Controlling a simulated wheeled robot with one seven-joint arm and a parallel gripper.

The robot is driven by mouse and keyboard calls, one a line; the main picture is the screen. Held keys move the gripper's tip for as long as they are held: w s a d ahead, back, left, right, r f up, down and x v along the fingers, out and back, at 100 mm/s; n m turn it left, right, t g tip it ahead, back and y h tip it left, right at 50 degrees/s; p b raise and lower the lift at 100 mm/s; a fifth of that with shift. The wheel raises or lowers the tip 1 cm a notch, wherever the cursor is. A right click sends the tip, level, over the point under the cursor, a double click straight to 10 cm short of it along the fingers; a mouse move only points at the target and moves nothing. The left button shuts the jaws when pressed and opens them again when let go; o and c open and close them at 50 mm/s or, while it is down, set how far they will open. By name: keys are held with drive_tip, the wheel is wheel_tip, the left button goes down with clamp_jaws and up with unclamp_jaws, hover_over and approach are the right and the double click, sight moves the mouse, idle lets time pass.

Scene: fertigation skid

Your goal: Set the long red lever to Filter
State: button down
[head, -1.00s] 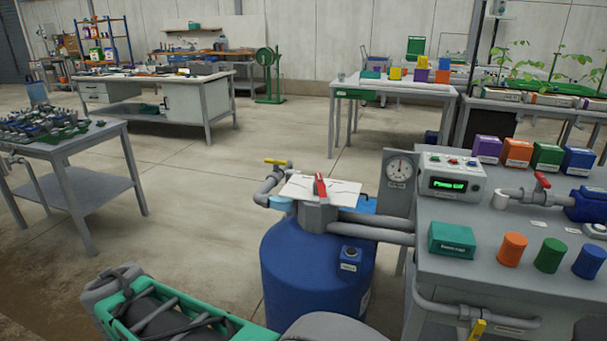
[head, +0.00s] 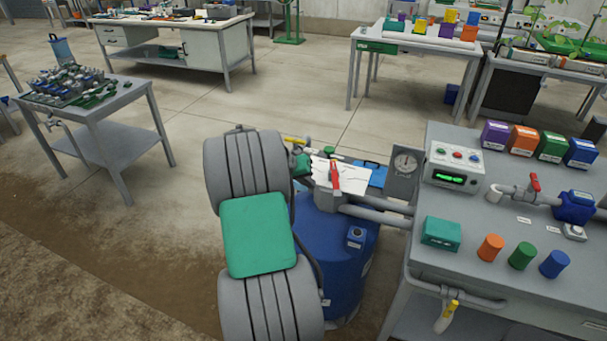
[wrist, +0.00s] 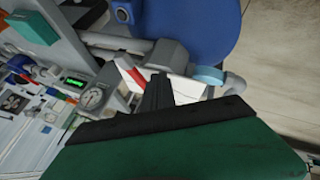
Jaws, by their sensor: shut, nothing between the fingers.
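The long red lever (head: 335,178) sits on top of the blue filter tank (head: 322,245), over a white plate (head: 322,168) with dark lines. Any wording on the plate is too small to read. In the wrist view the red lever (wrist: 132,73) lies just left of my gripper (wrist: 158,82), whose dark fingers are shut and empty. The fingertips appear near the lever and over the white plate (wrist: 180,86); I cannot tell whether they touch it. In the head view my arm hides most of the gripper, left of the lever.
A pressure gauge (head: 404,163) and grey pipes (head: 375,220) stand right of the lever. A yellow-handled valve (head: 296,141) is behind it. The grey bench (head: 480,210) at right holds a control box (head: 455,166), coloured blocks and another, shorter red-handled valve (head: 535,183).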

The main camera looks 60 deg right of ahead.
sight(335, 182)
drive_tip(key=s+d+f+p, duration=0.1)
drive_tip(key=s+d+f, duration=0.1)
drive_tip(key=s+d, duration=0.1)
drive_tip(key=shift+s+d+f, duration=0.2)
drive_tip(key=shift+s+d, duration=0.2)
drive_tip(key=shift+s, duration=0.1)
drive_tip(key=shift+s+a, duration=0.1)
